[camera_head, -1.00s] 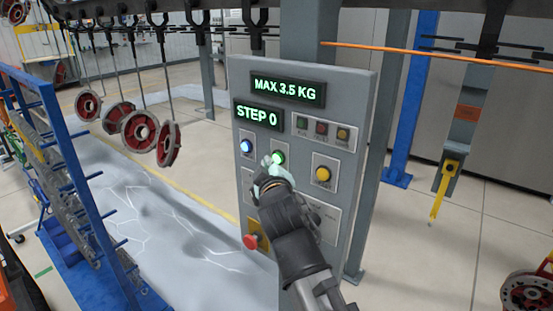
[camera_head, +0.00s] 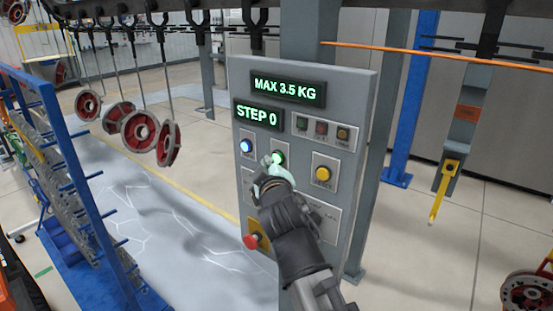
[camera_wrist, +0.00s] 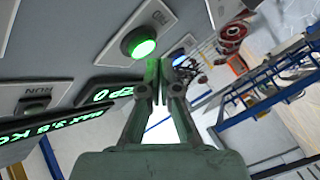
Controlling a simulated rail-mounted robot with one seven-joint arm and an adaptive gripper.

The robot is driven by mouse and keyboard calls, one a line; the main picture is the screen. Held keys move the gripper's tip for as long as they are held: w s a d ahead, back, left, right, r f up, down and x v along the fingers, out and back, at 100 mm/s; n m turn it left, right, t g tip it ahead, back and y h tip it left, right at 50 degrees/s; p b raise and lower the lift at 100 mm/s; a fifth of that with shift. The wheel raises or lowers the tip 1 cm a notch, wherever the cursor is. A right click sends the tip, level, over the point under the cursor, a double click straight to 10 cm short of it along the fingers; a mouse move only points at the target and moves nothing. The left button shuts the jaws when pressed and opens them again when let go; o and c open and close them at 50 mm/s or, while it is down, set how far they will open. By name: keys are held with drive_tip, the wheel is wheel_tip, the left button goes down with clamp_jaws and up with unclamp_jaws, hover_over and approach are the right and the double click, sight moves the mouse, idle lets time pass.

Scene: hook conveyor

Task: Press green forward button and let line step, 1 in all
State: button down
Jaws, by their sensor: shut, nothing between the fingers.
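The grey control panel (camera_head: 330,92) stands upright in the middle of the head view. Its display (camera_head: 257,115) reads STEP 0. The green button (camera_head: 279,158) is lit; it also shows in the wrist view (camera_wrist: 139,44), glowing brightly. My gripper (camera_head: 268,166) is shut and empty, close in front of the panel just left of and below the green button in the head view. In the wrist view its fingertips (camera_wrist: 155,84) are beside the button with the button's face uncovered. Whether they touch the panel cannot be told.
A blue-white button (camera_head: 246,146), a yellow button (camera_head: 323,174) and a red emergency knob (camera_head: 251,242) are also on the panel. Red wheels (camera_head: 140,131) hang from overhead hooks at left. A blue rack (camera_head: 75,150) stands further left. Open floor lies right of the panel.

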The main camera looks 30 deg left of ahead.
drive_tip(key=shift+w, duration=0.1)
drive_tip(key=shift+w, duration=0.3)
